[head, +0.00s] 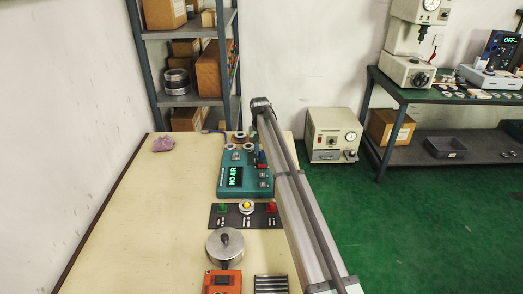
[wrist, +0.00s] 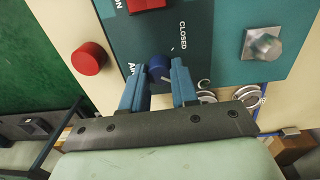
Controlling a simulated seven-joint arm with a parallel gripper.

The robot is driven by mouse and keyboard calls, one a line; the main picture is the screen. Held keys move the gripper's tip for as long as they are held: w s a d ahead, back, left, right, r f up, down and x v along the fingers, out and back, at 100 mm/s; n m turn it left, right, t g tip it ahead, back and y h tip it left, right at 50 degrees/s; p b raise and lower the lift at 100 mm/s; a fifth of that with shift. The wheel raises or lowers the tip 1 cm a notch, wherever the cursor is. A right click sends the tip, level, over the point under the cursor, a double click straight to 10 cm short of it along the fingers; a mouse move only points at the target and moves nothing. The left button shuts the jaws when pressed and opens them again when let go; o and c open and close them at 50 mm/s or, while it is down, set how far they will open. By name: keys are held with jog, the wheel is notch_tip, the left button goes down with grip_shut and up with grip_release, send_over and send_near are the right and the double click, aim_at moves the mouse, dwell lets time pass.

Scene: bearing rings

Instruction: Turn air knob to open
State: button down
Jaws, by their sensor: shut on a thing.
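The round blue air knob (wrist: 159,67) is in the wrist view, on a dark panel of the teal device (wrist: 222,62). The word CLOSED is printed beside it, and a partly hidden label starting with "A" lies on its other side. My gripper (wrist: 162,80) has its two blue fingers on either side of the knob, shut on it. The knob's lower side is partly hidden by the fingers. In the head view the teal device (head: 230,193) has a display (head: 235,177) reading NO AIR. My arm hides part of its right side.
A red round button (wrist: 88,58) and a metal hex fitting (wrist: 262,46) flank the knob. In front of the device are a button panel (head: 232,222), a lidded metal pot (head: 225,246) and an orange meter (head: 222,283). The table's left side is mostly clear.

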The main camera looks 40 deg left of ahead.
aim_at(261, 151)
jog(key=shift+m, duration=1.1)
jog(key=c, duration=0.9)
grip_release()
jog(key=shift+o, duration=0.2)
notch_tip(261, 151, up, 14)
jog(key=shift+s+a, duration=0.15)
jog(key=shift+a, duration=0.05)
jog(key=shift+f, duration=0.15)
